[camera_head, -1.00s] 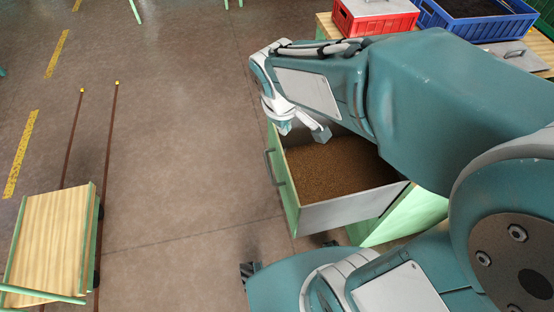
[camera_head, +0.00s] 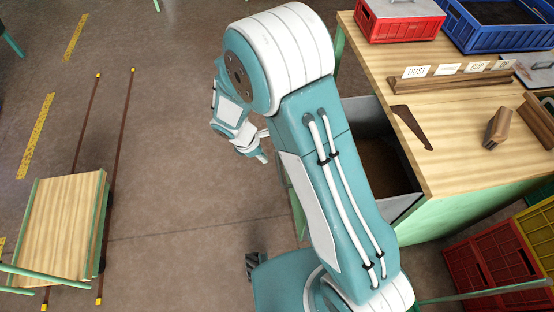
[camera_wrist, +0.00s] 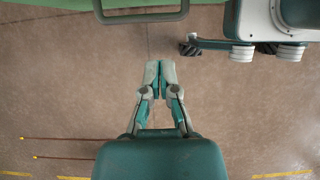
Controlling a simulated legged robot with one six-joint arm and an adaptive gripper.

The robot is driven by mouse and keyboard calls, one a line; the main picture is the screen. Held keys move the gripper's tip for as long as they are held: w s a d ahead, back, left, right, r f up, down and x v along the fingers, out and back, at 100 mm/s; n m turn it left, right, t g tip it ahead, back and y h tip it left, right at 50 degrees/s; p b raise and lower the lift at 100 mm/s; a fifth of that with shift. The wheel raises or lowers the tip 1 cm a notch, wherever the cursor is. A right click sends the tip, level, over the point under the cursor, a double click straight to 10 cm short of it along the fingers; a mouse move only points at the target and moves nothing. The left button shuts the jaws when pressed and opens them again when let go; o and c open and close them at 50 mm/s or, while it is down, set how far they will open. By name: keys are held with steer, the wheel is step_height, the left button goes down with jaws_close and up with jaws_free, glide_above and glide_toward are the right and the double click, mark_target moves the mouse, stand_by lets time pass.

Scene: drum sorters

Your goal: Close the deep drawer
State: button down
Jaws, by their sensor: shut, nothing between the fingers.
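The deep drawer (camera_head: 368,116) stands pulled out from the left side of the wooden workbench, with grey inner walls and brown grainy fill inside. My arm hides most of its green front in the head view. Its grey bar handle (camera_wrist: 142,17) shows at the top edge of the wrist view. My gripper (camera_head: 263,158) is outside the drawer, to the left of its front. In the wrist view my gripper (camera_wrist: 160,66) has its fingers together and empty, over the floor, apart from the handle.
The workbench (camera_head: 455,180) carries a red crate (camera_head: 400,28), a blue crate (camera_head: 490,35), a rack of labelled cards (camera_head: 455,80) and a brush (camera_head: 497,127). Red crates (camera_head: 490,258) stand at lower right. A wooden cart (camera_head: 60,228) stands left by floor rails. The floor between is clear.

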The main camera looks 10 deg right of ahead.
steer(key=d+f, duration=0.7)
steer(key=f, duration=0.1)
steer(key=shift+d+f, duration=0.15)
steer(key=shift+d, duration=0.1)
